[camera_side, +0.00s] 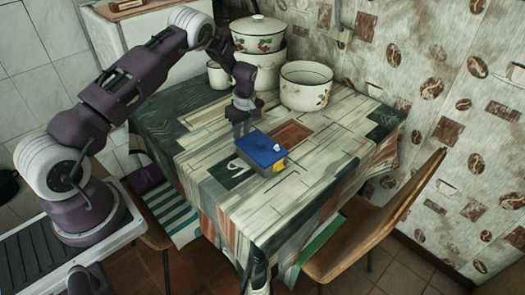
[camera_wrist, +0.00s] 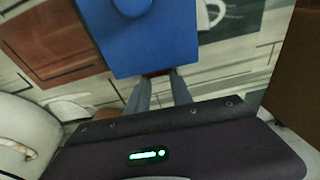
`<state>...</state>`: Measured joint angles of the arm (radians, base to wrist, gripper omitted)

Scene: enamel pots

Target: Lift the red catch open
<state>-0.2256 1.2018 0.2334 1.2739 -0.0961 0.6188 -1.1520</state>
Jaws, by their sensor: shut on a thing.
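My gripper (camera_side: 241,133) points down at the back left edge of the box in the side view. In the wrist view my gripper (camera_wrist: 160,77) is shut on the red catch. The lid looks closed.
White flowered enamel pots (camera_side: 306,87) and a stacked pot with a lid (camera_side: 258,34) stand behind the box, near my arm. A white mug (camera_side: 218,76) is beside them. The patterned tablecloth (camera_side: 325,125) is clear right of the box. A wooden chair (camera_side: 385,218) stands at the front right.

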